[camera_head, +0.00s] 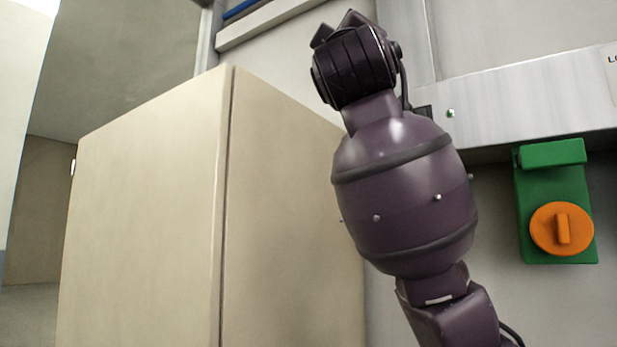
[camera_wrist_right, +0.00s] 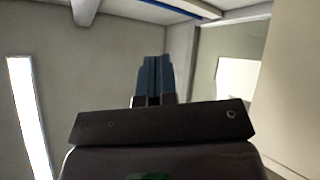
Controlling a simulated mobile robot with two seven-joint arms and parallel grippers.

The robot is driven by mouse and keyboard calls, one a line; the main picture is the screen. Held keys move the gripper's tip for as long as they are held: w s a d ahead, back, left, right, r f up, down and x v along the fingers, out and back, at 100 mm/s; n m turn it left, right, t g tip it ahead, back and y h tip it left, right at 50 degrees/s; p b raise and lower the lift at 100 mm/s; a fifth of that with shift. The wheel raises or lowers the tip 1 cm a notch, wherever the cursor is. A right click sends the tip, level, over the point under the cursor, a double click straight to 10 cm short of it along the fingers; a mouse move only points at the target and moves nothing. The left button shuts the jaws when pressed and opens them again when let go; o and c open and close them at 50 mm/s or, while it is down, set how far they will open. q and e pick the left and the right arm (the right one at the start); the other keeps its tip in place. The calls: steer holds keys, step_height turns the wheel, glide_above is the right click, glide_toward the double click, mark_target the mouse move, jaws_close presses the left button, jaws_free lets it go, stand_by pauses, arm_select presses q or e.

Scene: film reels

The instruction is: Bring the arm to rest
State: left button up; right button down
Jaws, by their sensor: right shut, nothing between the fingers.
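My right arm rises from the lower right of the head view, with its dark purple links in front of the wall. Its gripper is at the top of that arm, pointing away, and its fingers are hidden there. In the right wrist view my right gripper (camera_wrist_right: 153,75) shows two blue-grey fingers closed together, with nothing between them. It points up toward the wall and ceiling area. My left gripper is in neither view.
A tall beige cabinet (camera_head: 150,210) stands left of my right arm, close to it. A green box (camera_head: 553,190) with an orange knob (camera_head: 562,229) is on the wall at right. A metal rail (camera_head: 540,98) crosses above it. A blue-edged shelf (camera_head: 265,20) is at the top.

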steer(key=w+d+f+g+y, duration=0.1)
steer(key=w+d+f+y, duration=0.3)
steer(key=f, duration=0.8)
steer(key=w+a+f+m+g+y, duration=0.1)
steer(key=w+f, duration=0.5)
steer(key=f, duration=0.6)
steer(key=w+d+f+g+y, duration=0.1)
steer(key=w+d+f+y, duration=0.3)
steer(key=f, duration=0.8)
step_height(320, 180, down, 16)
steer(key=d+m+g+h, duration=0.2)
steer(key=m, duration=0.1)
steer(key=s+d+f+m+g+h, duration=0.1)
steer(key=s+d+f, duration=0.25)
steer(key=f, duration=0.55)
steer(key=s+d+f+m+g+h, duration=0.15)
steer(key=s+f, duration=0.25)
steer(key=f, duration=0.5)
steer(key=s+d+f+m+g+h, duration=0.1)
steer(key=s+d+f+g, duration=0.15)
steer(key=f, duration=0.65)
steer(key=s+d+f+m+g+h, duration=0.1)
steer(key=s+d+f+g, duration=0.1)
steer(key=s+f, duration=0.8)
steer(key=s+d+f+m+g+h, duration=0.1)
steer(key=s+d+f, duration=0.3)
steer(key=s+f, duration=0.5)
steer(key=s+g, duration=0.1)
steer(key=s, duration=0.3)
steer(key=shift+f+g, duration=0.4)
